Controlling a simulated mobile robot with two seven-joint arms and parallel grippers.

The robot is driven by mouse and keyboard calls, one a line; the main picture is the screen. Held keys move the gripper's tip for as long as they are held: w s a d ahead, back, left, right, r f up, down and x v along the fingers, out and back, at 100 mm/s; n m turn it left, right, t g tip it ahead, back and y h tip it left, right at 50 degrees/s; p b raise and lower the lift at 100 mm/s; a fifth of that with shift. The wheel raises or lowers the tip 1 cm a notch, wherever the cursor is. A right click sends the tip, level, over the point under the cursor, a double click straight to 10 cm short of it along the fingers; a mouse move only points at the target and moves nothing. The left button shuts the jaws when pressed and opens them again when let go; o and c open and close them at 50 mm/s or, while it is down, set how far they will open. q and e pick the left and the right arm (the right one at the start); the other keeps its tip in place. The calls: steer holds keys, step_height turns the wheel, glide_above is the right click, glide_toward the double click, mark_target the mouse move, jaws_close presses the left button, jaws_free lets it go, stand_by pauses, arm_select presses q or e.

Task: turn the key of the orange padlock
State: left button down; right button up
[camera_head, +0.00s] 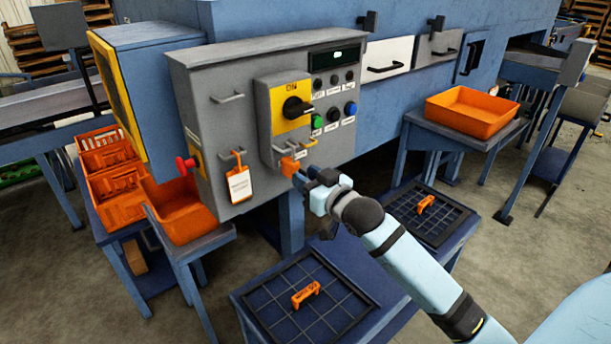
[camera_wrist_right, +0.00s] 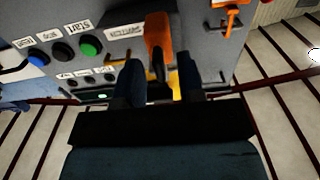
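The orange padlock (camera_head: 290,166) hangs at the lower edge of the switch box on the grey control cabinet. It also shows in the right wrist view (camera_wrist_right: 158,32), with a dark, narrow part that looks like its key (camera_wrist_right: 157,66) pointing toward my gripper. My right gripper (camera_head: 309,181) is just in front of the padlock. In the wrist view its two fingers (camera_wrist_right: 158,84) stand apart, one on each side of the dark part, with gaps visible. The key's turn angle is unclear. My left gripper is not in view.
The black rotary switch (camera_head: 296,107) on its yellow plate sits above the padlock. A white tag (camera_head: 239,185) hangs to the left, near a red stop knob (camera_head: 185,164). Green (camera_head: 316,121) and blue (camera_head: 350,108) buttons are to the right. Low trays with orange handles (camera_head: 306,294) stand below.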

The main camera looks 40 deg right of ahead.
steer(key=shift+w, duration=0.35)
jaws_close()
